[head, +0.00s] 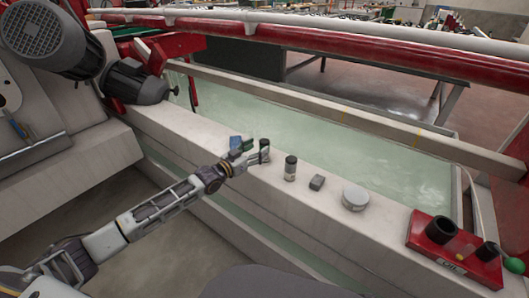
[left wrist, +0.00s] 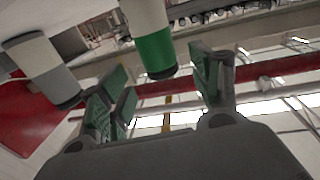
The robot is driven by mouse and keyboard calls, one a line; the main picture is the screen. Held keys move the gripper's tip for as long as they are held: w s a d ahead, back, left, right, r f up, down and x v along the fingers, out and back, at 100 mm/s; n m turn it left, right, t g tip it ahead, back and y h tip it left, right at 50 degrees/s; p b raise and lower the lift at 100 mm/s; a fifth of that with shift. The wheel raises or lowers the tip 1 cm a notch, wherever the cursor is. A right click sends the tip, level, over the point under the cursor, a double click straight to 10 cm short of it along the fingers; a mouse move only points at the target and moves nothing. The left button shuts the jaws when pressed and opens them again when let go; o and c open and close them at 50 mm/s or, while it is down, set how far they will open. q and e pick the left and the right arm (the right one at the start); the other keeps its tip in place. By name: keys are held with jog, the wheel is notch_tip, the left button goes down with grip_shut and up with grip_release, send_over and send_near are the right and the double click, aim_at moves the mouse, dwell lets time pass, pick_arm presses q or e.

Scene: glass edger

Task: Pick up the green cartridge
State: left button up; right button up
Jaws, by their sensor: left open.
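The green cartridge (left wrist: 154,45) shows in the left wrist view as a white cylinder with a green band and a dark end. It stands between the two spread fingers of my left gripper (left wrist: 160,88), with space visible on both sides. In the head view my left gripper (head: 255,151) is at the ledge, and its fingers make the cartridge hard to tell apart. A second cartridge (head: 290,168), pale with a dark top, stands upright to the right; a pale and grey cartridge also shows in the left wrist view (left wrist: 48,68). My right gripper is not in view.
A blue item (head: 235,142) is just behind my left gripper.

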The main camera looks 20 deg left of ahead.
aim_at(261, 147)
pick_arm(q)
jog(key=shift+w+d, duration=0.1)
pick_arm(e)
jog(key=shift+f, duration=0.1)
pick_arm(q)
jog(key=shift+w, duration=0.15)
jog(key=shift+b+x, duration=0.55)
jog(key=shift+x, duration=0.3)
jog(key=shift+w+f, duration=0.2)
jog(key=shift+f, duration=0.1)
jog(key=shift+w+d+b, duration=0.35)
jog(key=shift+w, duration=0.2)
jog(key=shift+w+d, duration=0.2)
jog(key=shift+w, duration=0.2)
jog(key=shift+w+d, duration=0.1)
jog(key=shift+w, duration=0.05)
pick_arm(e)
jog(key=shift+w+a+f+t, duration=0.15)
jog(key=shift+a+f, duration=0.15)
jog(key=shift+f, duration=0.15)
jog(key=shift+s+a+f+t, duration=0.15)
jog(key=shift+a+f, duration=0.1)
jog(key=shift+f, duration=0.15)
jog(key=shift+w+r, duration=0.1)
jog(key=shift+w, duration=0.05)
